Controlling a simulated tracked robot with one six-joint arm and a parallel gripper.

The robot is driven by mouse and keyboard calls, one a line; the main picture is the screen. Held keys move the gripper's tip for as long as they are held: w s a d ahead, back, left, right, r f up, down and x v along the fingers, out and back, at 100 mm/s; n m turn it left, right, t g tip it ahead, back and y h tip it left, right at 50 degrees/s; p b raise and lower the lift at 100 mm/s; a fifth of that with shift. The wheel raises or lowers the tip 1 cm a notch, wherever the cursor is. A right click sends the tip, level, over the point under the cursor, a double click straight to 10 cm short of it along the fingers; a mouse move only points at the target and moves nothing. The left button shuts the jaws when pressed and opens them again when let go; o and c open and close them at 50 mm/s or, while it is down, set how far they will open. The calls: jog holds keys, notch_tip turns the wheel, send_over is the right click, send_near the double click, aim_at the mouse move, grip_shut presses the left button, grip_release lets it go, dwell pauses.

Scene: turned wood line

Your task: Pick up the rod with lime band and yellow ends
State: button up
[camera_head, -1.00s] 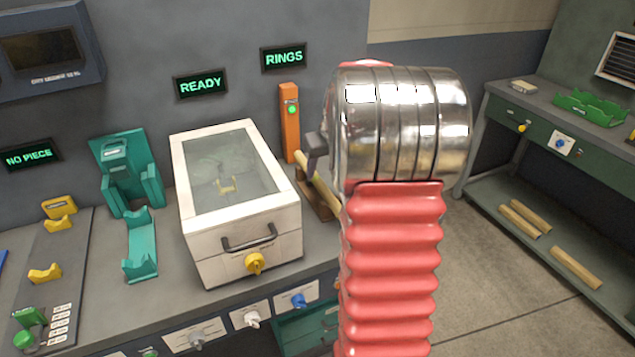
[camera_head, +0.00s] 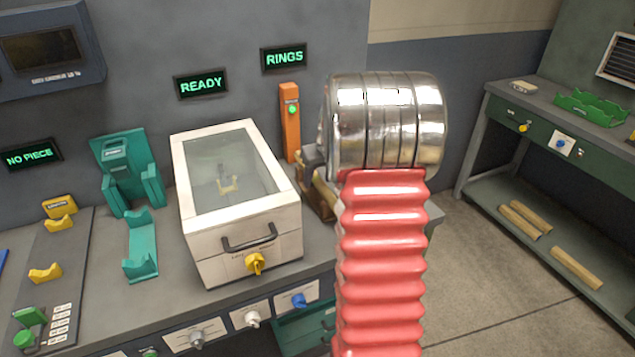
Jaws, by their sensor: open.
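My gripper (camera_head: 312,160) shows only as a dark grey part left of the shiny metal wrist of my arm. It is low over the bench, just right of the white box. A tan wooden piece, perhaps the rod (camera_head: 324,192), shows in a small part just below the gripper, by a brown holder (camera_head: 318,208). My arm hides most of it, and I cannot make out a lime band or yellow ends. Whether the gripper touches it is hidden. The gripper is open.
A white box (camera_head: 208,240) with a glass lid stands close on the left. An orange post (camera_head: 290,122) with a green light stands behind the gripper. Teal cradles (camera_head: 140,255) are further left. A green bench (camera_head: 505,105) with several wooden rods on its shelf is at right.

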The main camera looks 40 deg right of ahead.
aim_at(319, 179)
grip_shut()
dwell(0.5)
notch_tip(319, 179, up, 10)
dwell(0.7)
dwell(0.8)
